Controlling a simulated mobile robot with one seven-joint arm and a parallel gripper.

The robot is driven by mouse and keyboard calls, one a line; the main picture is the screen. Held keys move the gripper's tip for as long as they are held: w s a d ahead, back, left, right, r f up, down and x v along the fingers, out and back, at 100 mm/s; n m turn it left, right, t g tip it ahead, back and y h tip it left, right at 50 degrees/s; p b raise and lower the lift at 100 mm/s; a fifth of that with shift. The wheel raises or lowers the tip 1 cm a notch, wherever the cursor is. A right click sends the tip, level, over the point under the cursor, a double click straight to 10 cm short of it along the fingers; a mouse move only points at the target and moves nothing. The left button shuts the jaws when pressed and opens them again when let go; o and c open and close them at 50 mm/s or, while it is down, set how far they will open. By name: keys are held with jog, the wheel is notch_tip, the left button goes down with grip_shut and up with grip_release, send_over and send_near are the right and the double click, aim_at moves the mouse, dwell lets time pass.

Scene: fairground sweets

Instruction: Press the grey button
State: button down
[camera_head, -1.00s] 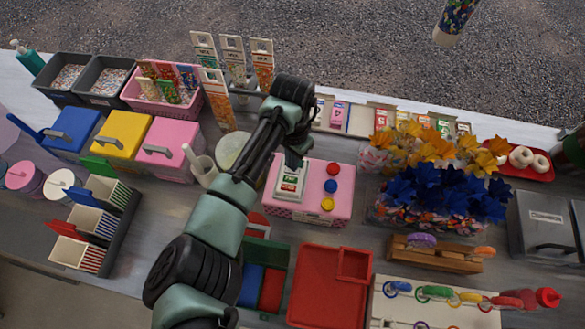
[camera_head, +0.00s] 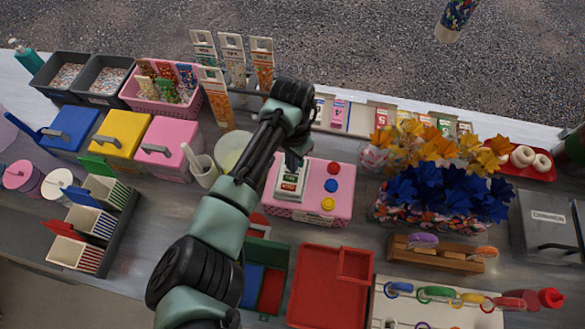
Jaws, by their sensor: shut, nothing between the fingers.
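A pink box (camera_head: 318,213) stands on the counter near the middle of the head view. I cannot make out a grey button; my gripper covers part of the box's upper left. My gripper (camera_head: 294,160) is shut and empty, pointing down over that upper left part. I cannot tell whether it touches the box.
Tall upright packets (camera_head: 234,60) stand behind my arm to the left. Blue and orange flowers (camera_head: 440,180) stand right of the pink box. A red tray (camera_head: 320,300) lies in front of it. A white scoop holder (camera_head: 203,170) is left of my forearm.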

jog(key=shift+f, duration=0.35)
jog(key=shift+r, duration=0.1)
notch_tip(320, 180, up, 8)
jog(key=p, duration=0.7)
dwell(0.4)
